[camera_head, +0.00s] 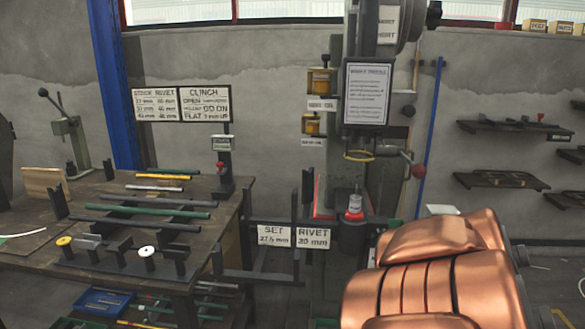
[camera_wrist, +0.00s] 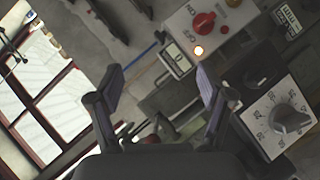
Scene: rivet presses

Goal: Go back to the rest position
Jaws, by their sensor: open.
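My gripper (camera_wrist: 158,82) shows in the wrist view with its two dark fingers spread wide apart. Nothing is between the fingertips. In the head view my copper-coloured arm fills the lower right, folded close to the camera, and the gripper itself is out of that picture. The rivet press (camera_head: 340,150) stands upright beyond the arm, in the middle of the view.
A workbench (camera_head: 100,195) with several coloured rods (camera_head: 160,199) and rod stands is at left. Wall shelves (camera_head: 515,127) are at right. A dial box (camera_wrist: 285,115) is close on the wrist view's right.

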